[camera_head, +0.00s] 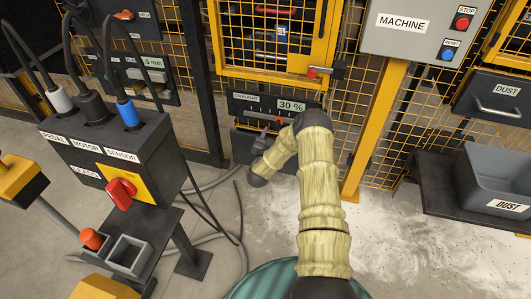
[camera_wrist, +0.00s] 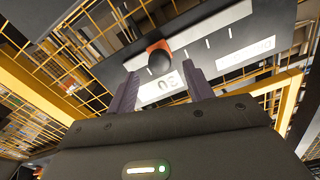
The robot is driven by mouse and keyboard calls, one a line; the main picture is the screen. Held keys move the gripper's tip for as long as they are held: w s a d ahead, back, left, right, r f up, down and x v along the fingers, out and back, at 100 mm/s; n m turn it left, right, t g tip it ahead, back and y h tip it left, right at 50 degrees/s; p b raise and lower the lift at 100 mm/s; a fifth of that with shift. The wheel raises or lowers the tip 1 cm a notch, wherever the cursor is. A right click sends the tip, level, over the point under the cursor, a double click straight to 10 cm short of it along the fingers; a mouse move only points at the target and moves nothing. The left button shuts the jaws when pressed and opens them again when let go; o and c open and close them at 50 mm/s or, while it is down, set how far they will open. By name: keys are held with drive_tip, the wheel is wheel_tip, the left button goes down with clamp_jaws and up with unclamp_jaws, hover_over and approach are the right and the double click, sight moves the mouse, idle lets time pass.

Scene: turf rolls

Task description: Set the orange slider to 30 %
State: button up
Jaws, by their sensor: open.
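The orange slider (camera_wrist: 155,46) has a round black knob (camera_wrist: 160,62) and sits on a dark panel (camera_wrist: 215,40) with white tick marks. In the wrist view the knob lies between the lines of my gripper's (camera_wrist: 160,74) two open fingers, near their tips; I cannot tell whether they touch it. The white 30 % label (camera_wrist: 162,88) shows upside down behind the fingers. In the head view the same panel, marked DRAUGHT (camera_head: 246,98), carries the 30 % label (camera_head: 291,105). My gripper (camera_head: 272,127) is just below it. The slider is not clearly visible there.
A yellow mesh gate (camera_head: 275,40) with a red-tipped latch (camera_head: 313,72) stands above the panel. A machine box (camera_head: 405,45) and a dust bin (camera_head: 500,180) are at right. A plug box (camera_head: 110,150) with cables stands at left.

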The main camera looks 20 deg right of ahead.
drive_tip(key=p+v, duration=0.3)
drive_tip(key=v, duration=0.8)
drive_tip(key=shift+s, duration=0.35)
drive_tip(key=shift+a, duration=0.15)
drive_tip(key=w+a+r+n+g+y, duration=0.2)
drive_tip(key=a+r+n+g+y, duration=0.1)
drive_tip(key=a+r+n+y, duration=0.65)
drive_tip(key=s+a+r+n+g+y, duration=0.1)
drive_tip(key=s+r+g, duration=0.45)
drive_tip(key=s, duration=0.75)
drive_tip(key=s+a+r+g+y, duration=0.1)
drive_tip(key=s+r+g, duration=0.2)
drive_tip(key=s+r, duration=0.75)
drive_tip(key=w+p+v, duration=0.2)
drive_tip(key=p+v, duration=1.4)
drive_tip(key=p, duration=0.2)
drive_tip(key=w+r+p+v, duration=0.1)
drive_tip(key=w+p+v, duration=0.1)
drive_tip(key=p+v, duration=1.5)
drive_tip(key=shift+w+a+p, duration=0.35)
drive_tip(key=shift+w+p, duration=0.05)
drive_tip(key=shift+p, duration=0.35)
